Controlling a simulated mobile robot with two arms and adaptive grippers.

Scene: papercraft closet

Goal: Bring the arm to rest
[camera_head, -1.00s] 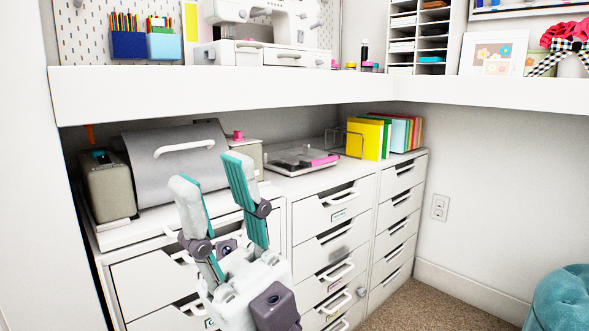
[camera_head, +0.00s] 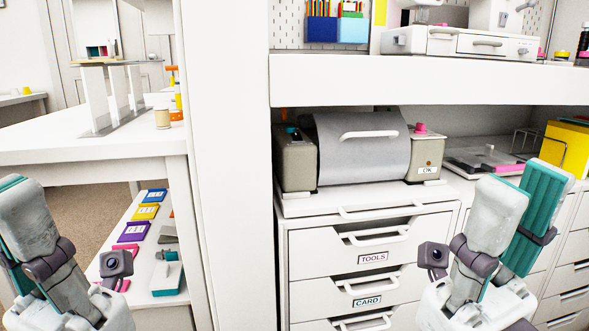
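My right gripper (camera_head: 527,182) is at the lower right of the head view, its pale fingers pointing up. The far finger's teal inner pad shows beside the near finger, so it is open with nothing between the fingers. It appears in front of the white drawer unit (camera_head: 296,250). My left gripper (camera_head: 22,198) is at the lower left, fingers also up, and partly cut off by the picture's edge. One finger hides most of the other, so its opening cannot be told.
A grey machine (camera_head: 362,160) with a handle stands on the drawers, under a white shelf (camera_head: 430,80). A white upright panel (camera_head: 228,180) divides the view. Left of it, a white table (camera_head: 90,140) stands above a lower shelf with colored items.

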